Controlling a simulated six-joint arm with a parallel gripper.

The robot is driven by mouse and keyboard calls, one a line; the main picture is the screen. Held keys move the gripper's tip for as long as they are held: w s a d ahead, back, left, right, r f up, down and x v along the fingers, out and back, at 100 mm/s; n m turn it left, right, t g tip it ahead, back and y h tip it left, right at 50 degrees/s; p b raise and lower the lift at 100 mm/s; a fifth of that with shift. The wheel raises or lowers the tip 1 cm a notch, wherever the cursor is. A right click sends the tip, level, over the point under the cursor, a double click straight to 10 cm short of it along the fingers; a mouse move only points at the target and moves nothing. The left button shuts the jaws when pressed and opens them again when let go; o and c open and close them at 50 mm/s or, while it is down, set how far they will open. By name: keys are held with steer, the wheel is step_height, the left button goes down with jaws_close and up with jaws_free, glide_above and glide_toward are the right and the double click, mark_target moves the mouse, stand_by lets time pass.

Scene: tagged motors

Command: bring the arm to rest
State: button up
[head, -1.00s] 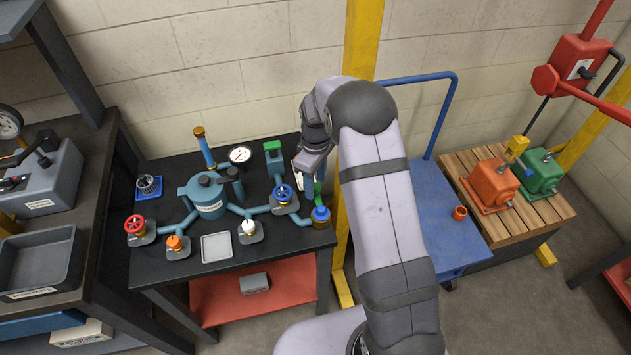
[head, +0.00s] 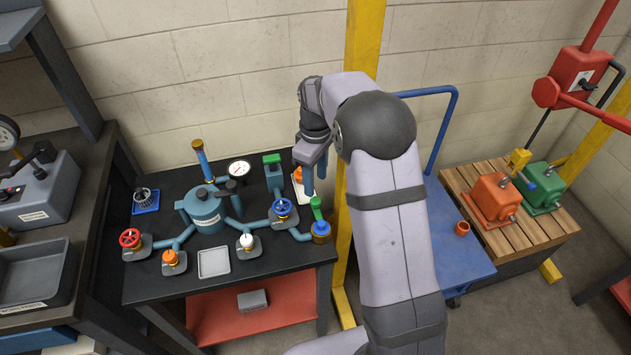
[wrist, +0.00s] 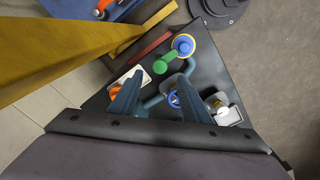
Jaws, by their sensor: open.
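My gripper (head: 316,175) hangs above the right back part of the black bench (head: 255,256), its fingers pointing down. In the wrist view, my gripper (wrist: 160,92) shows two blue-grey fingers apart with nothing held between them. An orange motor (head: 493,198) and a green motor (head: 541,188) sit side by side on a slatted wooden pallet (head: 505,235), well to the right of my gripper. A yellow piece (head: 519,160) stands at the orange motor's back.
Below the gripper are a green-handled valve (head: 317,210), a blue handwheel (head: 282,209) and a white plate (head: 301,188) with an orange item. A yellow post (head: 358,50) stands close to the arm. A blue cart (head: 465,262) is right of it.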

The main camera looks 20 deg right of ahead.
stand_by(0.4)
steer(key=shift+w+m, duration=0.1)
steer(key=shift+m, duration=0.4)
steer(key=shift+w+m+t, duration=0.3)
steer(key=shift+w+m, duration=0.2)
steer(key=shift+m, duration=0.5)
steer(key=s+f+m, duration=0.1)
steer(key=s+f, duration=0.1)
steer(key=s, duration=0.1)
steer(key=s+f+m+g, duration=0.1)
steer(key=s+f+m, duration=0.1)
steer(key=s+f, duration=0.1)
steer(key=shift+f+m, duration=0.2)
steer(key=shift+m, duration=0.1)
steer(key=s+r+m+g, duration=0.1)
steer(key=s+m+g, duration=0.15)
steer(key=s, duration=1.85)
steer(key=shift+s+a+r+t, duration=0.1)
steer(key=shift+a+r+t, duration=0.1)
steer(key=shift+r+t, duration=0.45)
steer(key=shift+w+a+r+t, duration=0.1)
steer(key=shift+a+r+t, duration=0.15)
steer(key=shift+r, duration=0.75)
steer(key=shift+s+a+r+t, duration=0.1)
steer(key=shift+a+r+t, duration=0.05)
steer(key=shift+r+t, duration=0.55)
